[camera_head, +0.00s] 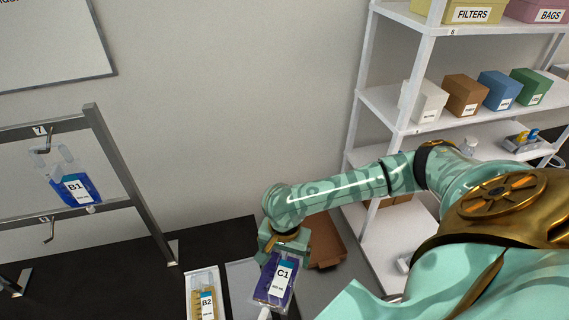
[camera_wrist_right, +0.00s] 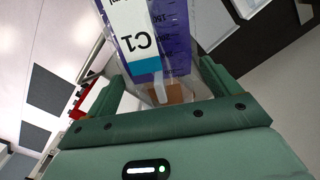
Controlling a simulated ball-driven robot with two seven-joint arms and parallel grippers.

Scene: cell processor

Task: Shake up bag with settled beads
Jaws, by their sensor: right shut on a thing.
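A bag labelled C1 (camera_head: 275,283) with dark purple contents hangs from my right gripper (camera_head: 285,247) in the head view. The right gripper is shut on the top end of this bag. In the right wrist view the bag (camera_wrist_right: 178,42) extends away between the two green fingers (camera_wrist_right: 165,95), its C1 label upside down. Whether beads lie settled in it cannot be made out. A second bag, B2 (camera_head: 204,302), with amber contents lies in a white tray to the left of C1. A blue bag, B1 (camera_head: 75,188), hangs on a hook of the rack at left. My left gripper is not in view.
A grey metal rack (camera_head: 130,185) with hooks stands at left on the dark table (camera_head: 130,278). A brown open box (camera_head: 327,243) is just right of my right gripper. White shelves (camera_head: 385,105) with coloured boxes stand at right.

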